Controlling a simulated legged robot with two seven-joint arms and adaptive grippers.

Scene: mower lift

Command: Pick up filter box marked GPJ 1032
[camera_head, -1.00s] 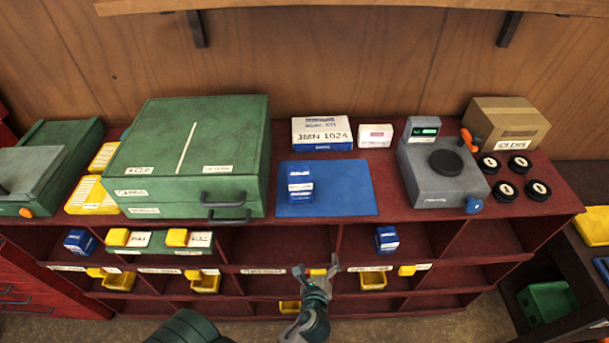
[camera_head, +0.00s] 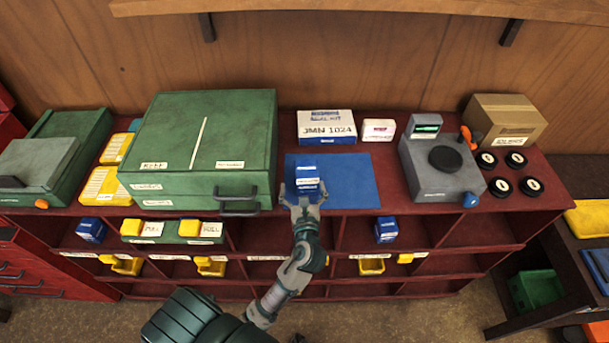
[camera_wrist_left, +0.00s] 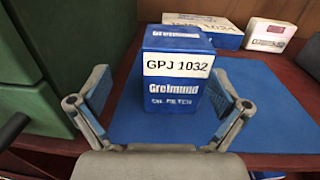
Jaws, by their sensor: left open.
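The filter box marked GPJ 1032 (camera_wrist_left: 175,80) is blue with a white label and stands upright on the blue mat (camera_wrist_left: 270,105). In the head view the box (camera_head: 307,178) is at the left part of the mat (camera_head: 350,185). My left gripper (camera_head: 303,200) is open, with its fingers on either side of the box's near end. In the left wrist view the gripper (camera_wrist_left: 160,110) shows a finger to the left and a finger to the right of the box, with gaps between. My right gripper is not in view.
A green case (camera_head: 200,150) stands close to the left of the box. A white box marked JMN 1024 (camera_head: 326,126) and a small white box (camera_head: 379,130) are behind the mat. A grey device (camera_head: 440,175) stands to the right. The mat's right part is clear.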

